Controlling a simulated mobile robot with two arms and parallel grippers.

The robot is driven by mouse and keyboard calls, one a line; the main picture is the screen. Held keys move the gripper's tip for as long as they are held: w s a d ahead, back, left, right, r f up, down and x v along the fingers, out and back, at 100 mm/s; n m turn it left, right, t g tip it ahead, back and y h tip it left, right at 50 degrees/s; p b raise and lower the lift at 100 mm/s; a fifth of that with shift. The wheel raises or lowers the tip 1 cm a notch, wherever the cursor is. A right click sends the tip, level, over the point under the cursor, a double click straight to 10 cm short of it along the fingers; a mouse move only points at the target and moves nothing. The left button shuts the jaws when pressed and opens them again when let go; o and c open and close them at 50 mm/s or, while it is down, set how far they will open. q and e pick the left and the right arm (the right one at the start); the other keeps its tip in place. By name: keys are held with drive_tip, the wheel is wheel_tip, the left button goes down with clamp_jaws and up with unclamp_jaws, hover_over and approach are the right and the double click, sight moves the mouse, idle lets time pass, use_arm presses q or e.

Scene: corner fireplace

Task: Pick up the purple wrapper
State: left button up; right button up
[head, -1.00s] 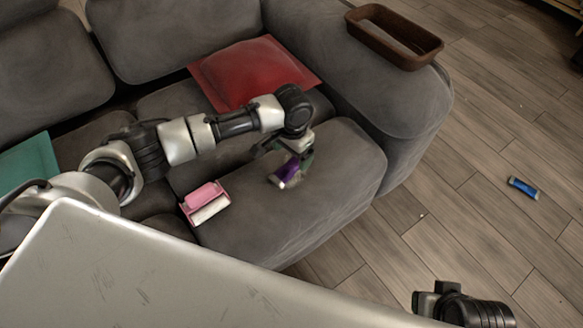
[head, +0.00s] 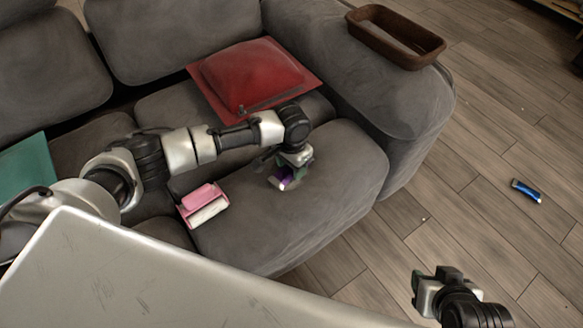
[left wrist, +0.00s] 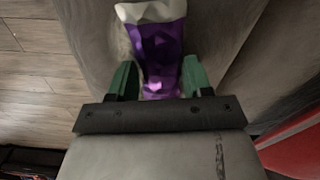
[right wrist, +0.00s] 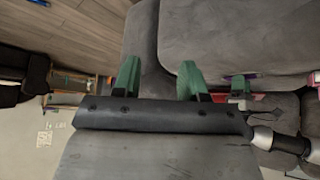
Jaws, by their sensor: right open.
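The purple wrapper (head: 286,178), with a whitish end, is on the grey sofa seat cushion. In the left wrist view the wrapper (left wrist: 163,45) lies between the two green fingers of my left gripper (left wrist: 160,78). These fingers are spread wide, with a small gap to the wrapper on at least one side. In the head view my left gripper (head: 290,168) is low over the cushion and partly hides the wrapper. My right gripper (head: 418,288) is at the lower right, away from the sofa. Its fingers (right wrist: 160,75) are apart and nothing shows between them.
A pink and white roller-like item (head: 203,204) lies on the seat left of the wrapper. A red cushion (head: 250,75) is behind my left arm. A brown tray (head: 437,47) rests on the armrest. A blue item (head: 526,190) lies on the open wooden floor.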

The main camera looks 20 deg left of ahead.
use_arm(q)
drive_tip(key=c, duration=0.4)
drive_tip(key=shift+o, duration=0.2)
drive_tip(key=shift+a, duration=0.1)
drive_tip(key=shift+r, duration=0.1)
use_arm(e)
drive_tip(key=shift+s+d, duration=0.1)
drive_tip(key=shift+s, duration=0.05)
